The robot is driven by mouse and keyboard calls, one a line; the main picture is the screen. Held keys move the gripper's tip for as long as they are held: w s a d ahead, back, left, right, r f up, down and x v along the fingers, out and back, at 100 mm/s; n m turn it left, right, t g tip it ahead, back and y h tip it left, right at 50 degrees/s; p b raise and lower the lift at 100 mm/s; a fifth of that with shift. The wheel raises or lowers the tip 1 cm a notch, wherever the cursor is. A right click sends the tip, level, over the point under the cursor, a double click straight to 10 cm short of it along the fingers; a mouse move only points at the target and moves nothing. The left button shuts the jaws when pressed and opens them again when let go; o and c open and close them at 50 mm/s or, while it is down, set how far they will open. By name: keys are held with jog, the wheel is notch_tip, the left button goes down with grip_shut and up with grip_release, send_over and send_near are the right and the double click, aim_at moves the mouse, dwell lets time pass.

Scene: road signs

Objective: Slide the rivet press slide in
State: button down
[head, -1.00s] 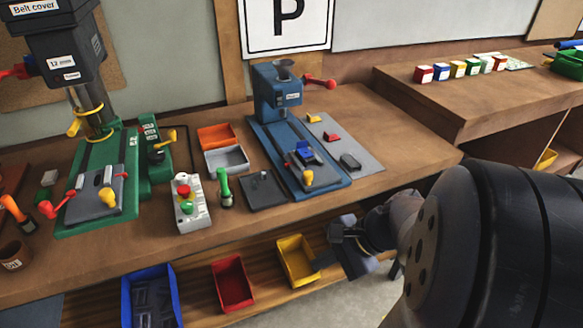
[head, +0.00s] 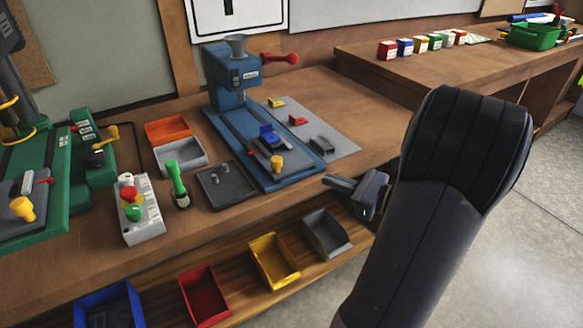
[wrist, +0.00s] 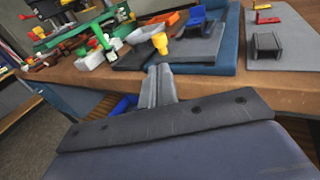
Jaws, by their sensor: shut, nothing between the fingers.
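The blue rivet press (head: 228,75) stands on its blue base on the bench, with a funnel on top and a red lever at its right. Its dark slide (head: 268,150) sits on the base rails toward the front, out from under the press head. The slide carries a blue holder (head: 270,135) and a yellow knob (head: 277,164) at its front. The yellow knob also shows in the wrist view (wrist: 160,43). My gripper (head: 328,182) is shut and empty, in front of the bench edge, right of and apart from the knob. In the wrist view its fingers point toward the slide.
A grey mat (head: 325,140) with yellow, red and dark parts lies right of the press. A dark tray (head: 225,185), a green-handled brush (head: 177,180) and a button box (head: 138,208) stand to the left. Open bins, including a yellow one (head: 273,260), sit on the lower shelf.

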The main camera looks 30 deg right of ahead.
aim_at(263, 130)
jog(key=x, duration=1.1)
jog(key=shift+f, duration=0.1)
jog(key=shift+w, duration=0.1)
jog(key=w, duration=1.9)
jog(key=shift+a, duration=0.35)
jog(key=shift+w, duration=0.3)
jog(key=shift+w+r, duration=0.1)
jog(key=shift+r, duration=0.15)
jog(key=shift+d, duration=0.1)
